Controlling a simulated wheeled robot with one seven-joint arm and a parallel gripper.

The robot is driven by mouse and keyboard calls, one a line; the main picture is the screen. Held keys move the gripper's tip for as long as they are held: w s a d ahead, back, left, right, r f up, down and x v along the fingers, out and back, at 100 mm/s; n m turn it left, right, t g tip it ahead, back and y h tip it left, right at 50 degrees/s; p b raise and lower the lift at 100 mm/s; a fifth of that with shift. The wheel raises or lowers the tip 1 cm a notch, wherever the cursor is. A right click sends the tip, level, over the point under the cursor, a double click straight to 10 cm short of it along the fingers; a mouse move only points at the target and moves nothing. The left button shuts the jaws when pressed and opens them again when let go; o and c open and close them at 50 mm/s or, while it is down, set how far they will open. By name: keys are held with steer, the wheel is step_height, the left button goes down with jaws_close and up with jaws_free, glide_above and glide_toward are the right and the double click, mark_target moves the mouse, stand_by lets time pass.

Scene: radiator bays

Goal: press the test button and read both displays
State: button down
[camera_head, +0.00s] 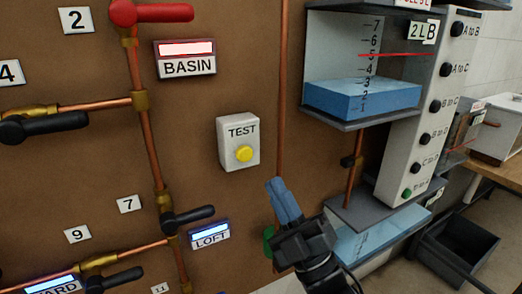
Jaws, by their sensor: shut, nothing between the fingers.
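The test button is a yellow round button (244,153) on a white box marked TEST (239,132), fixed to the brown board. My gripper (281,186) is shut and empty, with its blue fingers pointing up. In the picture it is below and to the right of the button, apart from it. The BASIN display (187,49) above left is lit pale red, with no readable text on it. The LOFT display (209,231) below left is lit pale blue, also with no readable text. A third blue-lit display (52,285), its label partly cut off, is at the bottom left.
Copper pipes (148,150) with a red-handled valve (152,13) and black-handled valves (187,218) cross the board. A dark bin (462,243) is on the floor.

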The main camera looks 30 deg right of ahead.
mark_target(244, 153)
stand_by(0.3)
steer(key=w+b, duration=0.1)
steer(key=w, duration=0.7)
steer(key=shift+w, duration=0.35)
steer(key=shift+w+b, duration=0.2)
steer(key=shift+b, duration=0.15)
stand_by(1.6)
steer(key=shift+w, duration=0.25)
steer(key=shift+w+b, duration=0.4)
steer(key=shift+w, duration=0.05)
stand_by(0.8)
steer(key=shift+s, duration=0.9)
